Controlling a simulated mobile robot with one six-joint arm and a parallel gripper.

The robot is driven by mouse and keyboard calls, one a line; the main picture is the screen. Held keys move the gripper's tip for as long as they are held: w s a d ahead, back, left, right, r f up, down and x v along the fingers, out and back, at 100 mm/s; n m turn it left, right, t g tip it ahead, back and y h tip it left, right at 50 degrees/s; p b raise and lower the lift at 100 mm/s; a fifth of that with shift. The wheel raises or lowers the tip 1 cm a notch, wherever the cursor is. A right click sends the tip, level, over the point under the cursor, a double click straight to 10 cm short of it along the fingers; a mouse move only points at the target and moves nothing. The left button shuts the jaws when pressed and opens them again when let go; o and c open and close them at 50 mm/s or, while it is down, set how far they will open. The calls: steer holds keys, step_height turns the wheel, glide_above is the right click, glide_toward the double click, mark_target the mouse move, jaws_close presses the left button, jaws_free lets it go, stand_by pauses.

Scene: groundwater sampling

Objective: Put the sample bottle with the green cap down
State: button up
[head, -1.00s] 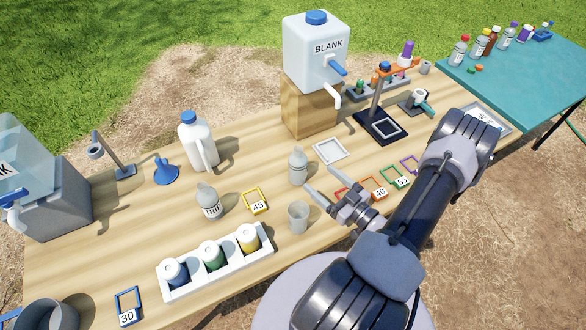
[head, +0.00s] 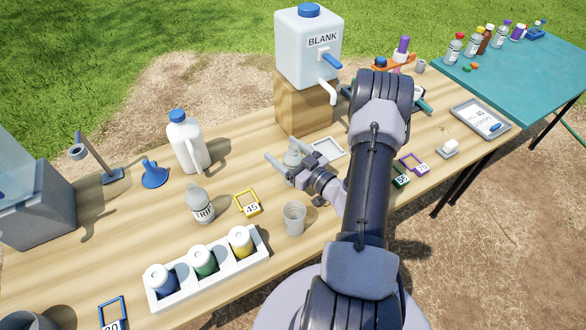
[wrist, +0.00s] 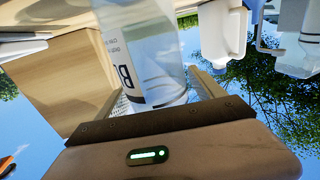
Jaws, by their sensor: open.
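My gripper (head: 283,156) is open, with its two fingers on either side of a clear bottle (head: 293,158) on the wooden table. The wrist view shows this bottle (wrist: 145,55) between the fingers, with a white label partly reading "B". Its top lies outside the wrist view, and no green cap shows on it in the head view. I cannot tell whether the fingers touch it. No bottle with a clearly green cap shows; a green container with a white lid (head: 204,262) stands in the white rack (head: 262,256).
A clear cup (head: 294,218), a yellow frame marked 45 (head: 247,204) and a labelled clear bottle (head: 200,205) stand close to the gripper. The BLANK tank (head: 308,50) sits on a wooden block (head: 300,105) behind. Several bottles stand on the teal table (head: 500,85).

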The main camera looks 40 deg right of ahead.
steer(key=c, duration=1.6)
